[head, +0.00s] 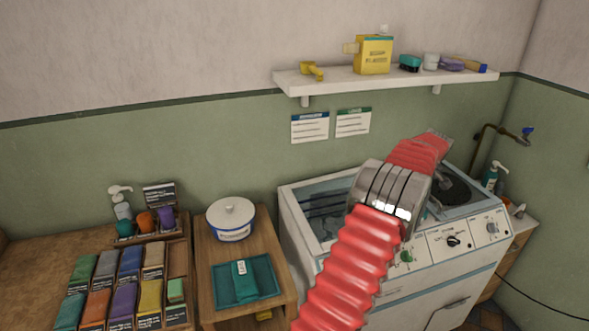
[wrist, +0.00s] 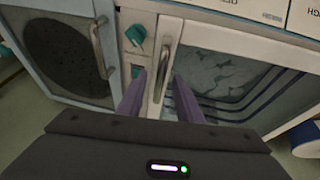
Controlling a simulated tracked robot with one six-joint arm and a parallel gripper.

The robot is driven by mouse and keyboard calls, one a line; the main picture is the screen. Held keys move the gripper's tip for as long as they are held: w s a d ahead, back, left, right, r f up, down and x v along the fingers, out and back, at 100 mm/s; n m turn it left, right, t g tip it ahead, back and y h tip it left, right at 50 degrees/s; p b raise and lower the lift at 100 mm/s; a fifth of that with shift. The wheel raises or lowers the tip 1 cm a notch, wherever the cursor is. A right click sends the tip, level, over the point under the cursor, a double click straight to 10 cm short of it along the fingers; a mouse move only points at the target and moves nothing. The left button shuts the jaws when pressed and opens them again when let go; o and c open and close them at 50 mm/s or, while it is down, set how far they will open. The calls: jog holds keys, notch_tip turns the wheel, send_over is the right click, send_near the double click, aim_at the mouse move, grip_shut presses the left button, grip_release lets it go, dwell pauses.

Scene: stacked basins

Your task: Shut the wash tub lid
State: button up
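The twin-tub washer (head: 395,270) stands at the right in the head view, with the wash tub (head: 325,210) on its left side, holding pale foamy water. In the wrist view, the wash tub lid (wrist: 205,32) shows as a white-framed clear pane with a metal bar handle (wrist: 166,68) along one edge. Foam and dark blue bars show through the pane. I cannot tell whether the lid is fully down. My gripper (wrist: 158,78) is open, its two purple fingers on either side of the handle in the picture; contact is not clear. In the head view, my red arm hides part of the washer.
The spin-side lid (wrist: 75,60) with its own handle lies beside the wash tub, and a teal knob (wrist: 136,35) sits between them. A shelf (head: 390,80) is above.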

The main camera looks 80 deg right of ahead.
jog(key=shift+c, duration=0.8)
jog(key=shift+r, duration=0.1)
jog(key=shift+v, duration=2.9)
jog(key=shift+w, duration=0.1)
